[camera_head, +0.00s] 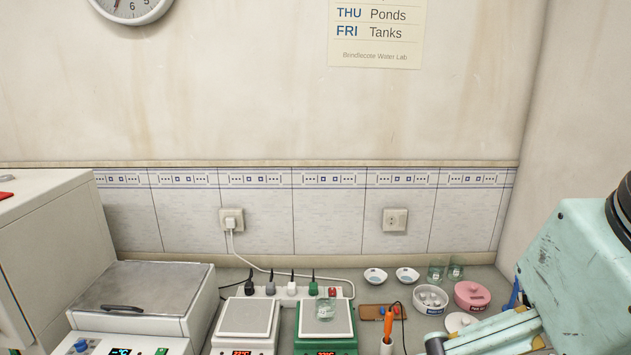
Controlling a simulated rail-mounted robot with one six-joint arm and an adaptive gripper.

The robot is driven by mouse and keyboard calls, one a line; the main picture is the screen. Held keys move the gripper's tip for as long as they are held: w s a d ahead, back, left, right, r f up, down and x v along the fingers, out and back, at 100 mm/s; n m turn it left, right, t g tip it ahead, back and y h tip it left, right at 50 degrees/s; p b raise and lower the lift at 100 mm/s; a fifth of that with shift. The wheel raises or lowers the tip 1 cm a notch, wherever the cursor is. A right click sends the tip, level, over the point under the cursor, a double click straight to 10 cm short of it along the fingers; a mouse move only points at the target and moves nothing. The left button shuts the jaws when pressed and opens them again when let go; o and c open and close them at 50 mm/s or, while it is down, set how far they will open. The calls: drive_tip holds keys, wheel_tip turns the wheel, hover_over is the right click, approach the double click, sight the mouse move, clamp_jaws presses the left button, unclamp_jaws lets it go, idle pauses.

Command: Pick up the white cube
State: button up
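I cannot make out a white cube with certainty. A white bowl (430,299) at the right of the bench holds several small pale pieces, too small to tell their shape. A white object (387,347) stands below the orange handle at the bottom edge, cut off by the frame. My teal arm comes in from the right, and its narrow part reaches left to a dark end near the bottom edge. My gripper's fingers cannot be made out, so whether it is open or shut does not show.
A grey-topped plate device (246,317) and a green one (339,345) with a glass beaker (325,309) stand mid-bench. A power strip, small white dishes (375,276), glass beakers (436,270) and a pink pot (472,296) lie behind. A large lidded bath (140,290) fills the left.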

drive_tip(key=c, duration=3.1)
drive_tip(key=shift+o, duration=0.2)
